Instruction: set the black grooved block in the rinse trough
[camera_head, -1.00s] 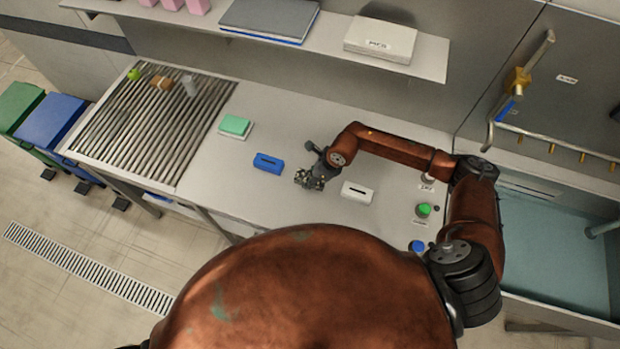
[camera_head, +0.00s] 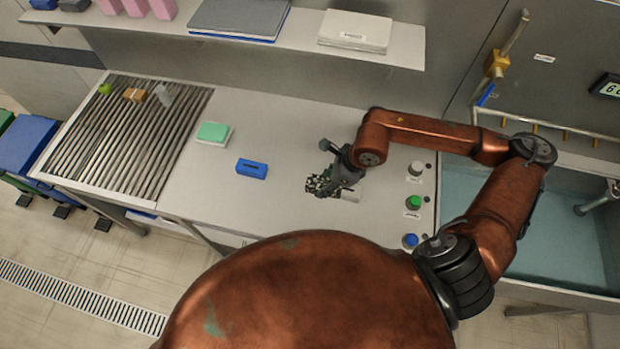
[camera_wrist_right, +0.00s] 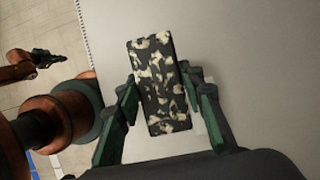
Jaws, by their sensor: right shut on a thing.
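The black block (camera_wrist_right: 158,85) has cream blotches and is gripped between the two fingers of my right gripper (camera_wrist_right: 163,100) in the right wrist view. No groove can be made out on its visible face. In the head view the block (camera_head: 318,185) shows at the fingers of my right gripper (camera_head: 328,180), over the counter. The rinse trough (camera_head: 560,290) is the water-filled basin at the right, beyond the control buttons. What looks like my left gripper (camera_wrist_right: 45,60) shows small and dark at the left of the right wrist view.
A white block (camera_head: 351,195) is partly hidden by my right gripper. A blue slotted block (camera_head: 252,169) and a green-topped sponge (camera_head: 213,132) lie left. Several buttons, including a green one (camera_head: 413,202), stand between the gripper and the trough. A shelf (camera_head: 405,53) overhangs the back.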

